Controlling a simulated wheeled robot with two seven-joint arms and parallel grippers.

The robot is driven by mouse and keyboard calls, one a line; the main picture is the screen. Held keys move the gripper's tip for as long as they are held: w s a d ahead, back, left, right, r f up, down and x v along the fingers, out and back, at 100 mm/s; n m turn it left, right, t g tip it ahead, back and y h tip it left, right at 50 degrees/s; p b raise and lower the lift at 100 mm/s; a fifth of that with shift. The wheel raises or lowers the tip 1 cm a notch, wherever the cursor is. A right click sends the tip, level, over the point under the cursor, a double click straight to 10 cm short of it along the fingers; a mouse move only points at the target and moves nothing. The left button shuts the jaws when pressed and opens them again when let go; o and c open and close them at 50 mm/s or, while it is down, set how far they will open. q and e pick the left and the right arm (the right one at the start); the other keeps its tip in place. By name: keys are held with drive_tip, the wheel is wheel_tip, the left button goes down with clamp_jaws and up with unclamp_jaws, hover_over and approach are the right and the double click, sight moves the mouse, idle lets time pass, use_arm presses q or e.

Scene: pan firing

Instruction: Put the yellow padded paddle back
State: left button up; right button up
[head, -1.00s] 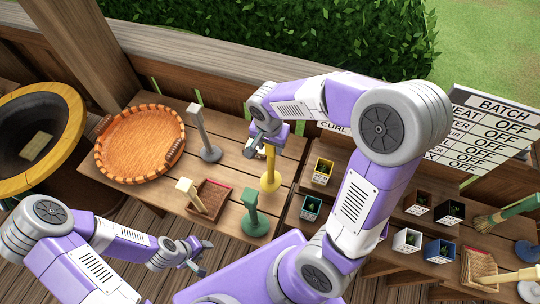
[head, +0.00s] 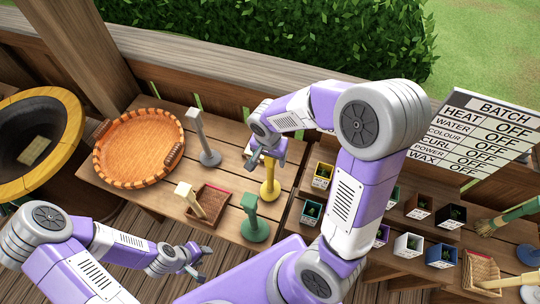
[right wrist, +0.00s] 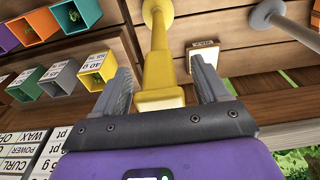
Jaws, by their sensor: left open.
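The yellow padded paddle (head: 269,175) stands upright on its round yellow foot on the wooden table, right of the middle in the head view. My right gripper (head: 262,157) is at its top. In the right wrist view the yellow paddle (right wrist: 157,62) runs between the two fingers of my right gripper (right wrist: 160,75), with its pale yellow block end near the palm. A gap shows on both sides, so the fingers are open around it. My left gripper (head: 192,262) is open and empty, low in front of the table.
A grey post (head: 207,140) and a green post (head: 253,218) stand on the same table. A brown tray (head: 213,198) with a cream-topped piece and an orange round basket (head: 130,140) lie to the left. Small coloured boxes (head: 322,175) and the batch board (head: 490,130) are to the right.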

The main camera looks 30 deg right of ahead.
drive_tip(key=shift+r, duration=0.1)
drive_tip(key=shift+r, duration=0.3)
drive_tip(key=r, duration=0.3)
drive_tip(key=r+p, duration=0.1)
drive_tip(key=r, duration=0.3)
drive_tip(key=s+a+r, duration=0.1)
drive_tip(key=r, duration=0.3)
drive_tip(key=shift+r+p, duration=0.25)
drive_tip(key=shift+p, duration=0.05)
drive_tip(key=shift+w, duration=0.1)
drive_tip(key=shift+f, duration=0.1)
